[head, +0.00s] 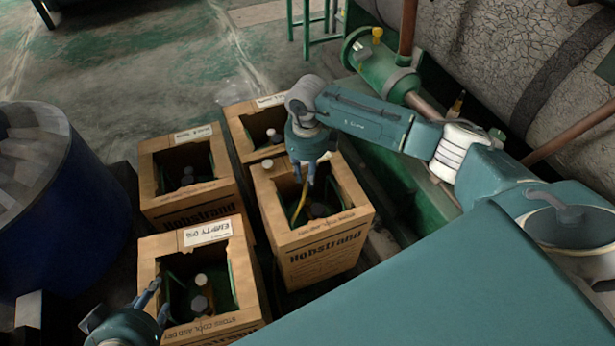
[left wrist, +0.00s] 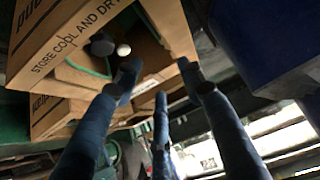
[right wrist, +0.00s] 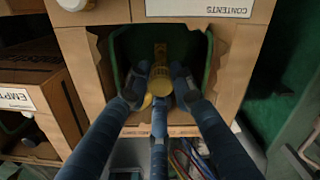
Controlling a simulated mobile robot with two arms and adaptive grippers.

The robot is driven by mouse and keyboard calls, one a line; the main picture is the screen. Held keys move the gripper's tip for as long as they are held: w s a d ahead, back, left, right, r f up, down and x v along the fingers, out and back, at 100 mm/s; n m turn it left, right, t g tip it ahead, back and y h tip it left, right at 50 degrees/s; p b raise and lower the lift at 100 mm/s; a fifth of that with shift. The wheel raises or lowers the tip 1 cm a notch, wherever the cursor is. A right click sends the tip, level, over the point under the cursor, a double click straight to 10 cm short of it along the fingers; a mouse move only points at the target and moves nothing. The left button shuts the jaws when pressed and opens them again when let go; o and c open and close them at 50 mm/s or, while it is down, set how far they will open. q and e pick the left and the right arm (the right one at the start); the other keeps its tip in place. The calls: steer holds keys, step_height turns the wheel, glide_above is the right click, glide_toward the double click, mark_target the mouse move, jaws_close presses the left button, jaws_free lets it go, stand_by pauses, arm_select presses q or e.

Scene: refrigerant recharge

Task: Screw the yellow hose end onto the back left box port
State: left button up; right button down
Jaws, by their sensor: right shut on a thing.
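The yellow hose (head: 299,205) hangs below my right gripper (head: 306,176) at the opening of the front right box (head: 325,248). In the right wrist view, my right gripper (right wrist: 160,92) is closed around a gold-yellow ribbed fitting (right wrist: 160,78), apparently the yellow hose end, partly hidden by the fingers. My left gripper (head: 155,295) is open and empty beside the front left box (head: 232,322); its spread fingers (left wrist: 160,88) show in the left wrist view.
The front left box has an "EMPTY" label (head: 208,233). Another carton (head: 240,147) stands at the back right. A blue drum (head: 60,210) stands at the left. Green piping (head: 385,75) and a large cracked tank (head: 480,50) lie at the right.

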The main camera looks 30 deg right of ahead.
steer(key=shift+f, duration=0.35)
steer(key=shift+f+b, duration=0.6)
steer(key=shift+b, duration=0.1)
steer(key=shift+f, duration=0.25)
arm_select(q)
steer(key=w+d+r+t+h+b, duration=0.2)
steer(key=w+d+r+t, duration=0.2)
steer(key=w+r+t, duration=0.6)
arm_select(e)
steer(key=shift+f, duration=1)
steer(key=shift+f+b, duration=0.45)
arm_select(q)
step_height(320, 180, up, 16)
steer(key=s+d+t+h+b, duration=0.1)
steer(key=t+h, duration=0.1)
steer(key=t, duration=0.2)
steer(key=shift+s+d+m+h, duration=0.25)
steer(key=shift+s+m+h, duration=0.05)
steer(key=shift+m+h, duration=0.1)
arm_select(e)
steer(key=shift+f, duration=0.65)
arm_select(q)
steer(key=shift+w+f, duration=0.1)
steer(key=shift+f, duration=0.15)
